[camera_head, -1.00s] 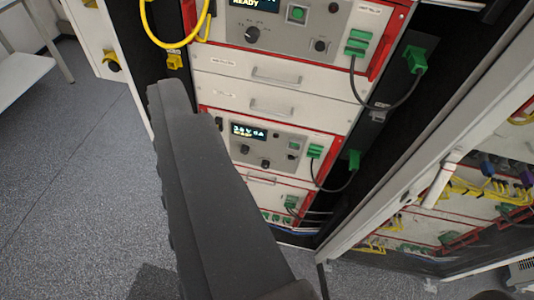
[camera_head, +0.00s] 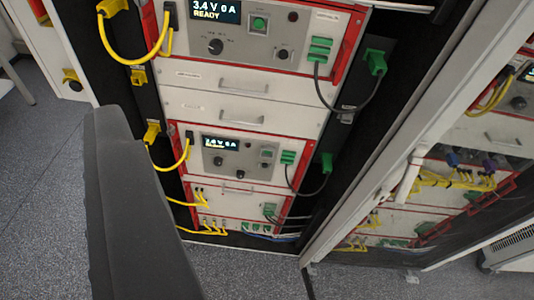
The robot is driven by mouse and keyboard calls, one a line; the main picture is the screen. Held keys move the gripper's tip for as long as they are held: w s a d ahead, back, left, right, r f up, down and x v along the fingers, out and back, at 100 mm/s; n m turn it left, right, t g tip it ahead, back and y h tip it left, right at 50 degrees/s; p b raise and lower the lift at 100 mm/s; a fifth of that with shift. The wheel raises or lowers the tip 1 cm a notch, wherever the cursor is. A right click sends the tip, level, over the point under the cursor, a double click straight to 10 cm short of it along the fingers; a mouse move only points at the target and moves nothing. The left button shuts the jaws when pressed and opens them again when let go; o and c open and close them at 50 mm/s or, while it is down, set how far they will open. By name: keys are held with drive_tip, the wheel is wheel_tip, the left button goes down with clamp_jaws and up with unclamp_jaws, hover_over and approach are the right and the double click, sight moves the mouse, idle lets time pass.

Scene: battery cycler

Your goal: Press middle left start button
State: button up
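Two control panels show in the open rack. The upper panel (camera_head: 230,45) has a display reading "3.4 V 0 A READY" and a green square button (camera_head: 258,23) right of it. The lower panel (camera_head: 235,165) has a lit display (camera_head: 220,143), too small to read surely, and a small greenish button (camera_head: 267,152). I cannot tell which of these is the middle left start button. My gripper (camera_head: 108,125) shows as a dark grey shape at the lower left, left of both panels and apart from the buttons in the picture. Whether its fingers are open or shut is unclear.
Yellow cables (camera_head: 135,60) hang at the rack's left side. Green plugs (camera_head: 375,62) with dark cables are on its right. Two blank drawers with handles (camera_head: 243,87) lie between the panels. A glazed door frame (camera_head: 430,120) stands at the right. Grey floor (camera_head: 40,190) is free at left.

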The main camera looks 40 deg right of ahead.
drive_tip(key=shift+f, duration=0.2)
drive_tip(key=c, duration=0.9)
wheel_tip(320, 180, down, 5)
drive_tip(key=b, duration=0.5)
clamp_jaws()
drive_tip(key=shift+r, duration=0.2)
drive_tip(key=shift+s, duration=0.1)
